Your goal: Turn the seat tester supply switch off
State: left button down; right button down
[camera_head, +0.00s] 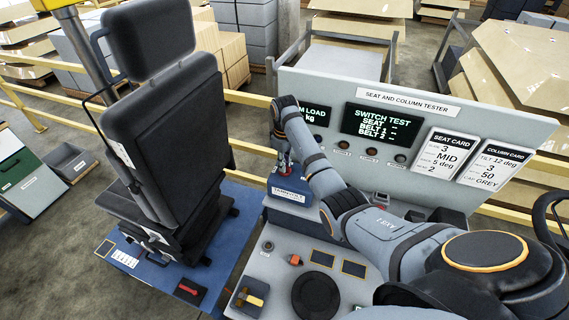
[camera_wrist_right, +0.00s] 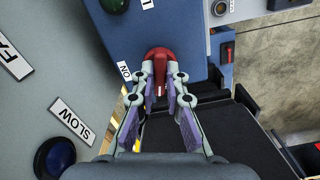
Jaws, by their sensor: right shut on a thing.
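The supply switch, a red knob (camera_wrist_right: 156,53), sits on a blue box (camera_head: 290,197) at the left end of the tester bench. A white ON label (camera_wrist_right: 124,71) lies beside the knob in the wrist view. My right gripper (camera_wrist_right: 163,80) points down at the box and is shut on the knob's handle, one finger on each side. In the head view my right gripper (camera_head: 285,162) is small and partly hidden by its own wrist. The seat and column tester panel (camera_head: 440,115) stands behind, with its SWITCH TEST screen (camera_head: 381,124) lit. My left gripper is not in view.
A black seat (camera_head: 165,130) stands on a blue base (camera_head: 218,238) left of the bench. The bench top holds a round black disc (camera_head: 315,294) and a yellow-handled part (camera_head: 250,297). Yellow rails (camera_head: 245,98) and stacked boxes lie behind.

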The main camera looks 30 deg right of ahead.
jog(key=shift+n, duration=1.6)
jog(key=c, duration=1.4)
grip_release()
